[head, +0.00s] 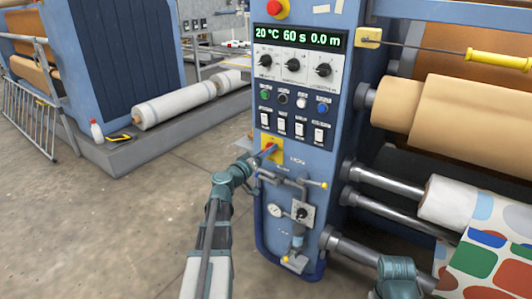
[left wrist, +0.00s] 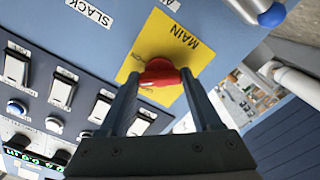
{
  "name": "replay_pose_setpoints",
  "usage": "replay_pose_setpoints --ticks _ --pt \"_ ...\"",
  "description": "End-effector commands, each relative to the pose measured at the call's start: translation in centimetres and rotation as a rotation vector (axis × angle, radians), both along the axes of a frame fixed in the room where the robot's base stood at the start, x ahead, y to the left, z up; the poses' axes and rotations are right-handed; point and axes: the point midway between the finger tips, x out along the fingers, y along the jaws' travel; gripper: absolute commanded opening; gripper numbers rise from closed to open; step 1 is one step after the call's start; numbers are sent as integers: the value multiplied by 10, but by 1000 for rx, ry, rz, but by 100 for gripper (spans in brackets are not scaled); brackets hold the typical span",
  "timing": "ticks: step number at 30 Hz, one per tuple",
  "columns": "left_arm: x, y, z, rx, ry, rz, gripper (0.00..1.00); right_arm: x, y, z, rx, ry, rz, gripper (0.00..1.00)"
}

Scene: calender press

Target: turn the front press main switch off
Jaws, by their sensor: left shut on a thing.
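The main switch is a red rotary knob (left wrist: 159,72) on a yellow plate (left wrist: 178,42) marked MAIN in the left wrist view. In the head view the yellow plate (head: 272,143) sits on the blue press cabinet, below the rows of buttons and rocker switches. My left gripper (head: 260,156) reaches it from the lower left. In the left wrist view the two fingers of my left gripper (left wrist: 161,84) are closed on the sides of the red knob. The fingers and knob hide part of the plate's lettering, so the switch position cannot be read. My right gripper is not in view.
The cabinet's display (head: 298,37) reads 20 °C, 60 s, 0.0 m. A red stop button (head: 277,9) is above it. A valve and gauge assembly (head: 300,212) sticks out just below the switch. Rollers (head: 440,112) with fabric are at the right. Open floor (head: 100,220) lies left.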

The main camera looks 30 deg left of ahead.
Motion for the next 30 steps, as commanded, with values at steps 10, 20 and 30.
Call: replay_pose_setpoints --ticks 10,20,30 --pt "0 0 0 -328 26 1 9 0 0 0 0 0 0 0" --pt "0 0 0 -617 49 1 9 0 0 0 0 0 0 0" --pt "-1 0 0 -819 64 1 9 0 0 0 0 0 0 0"
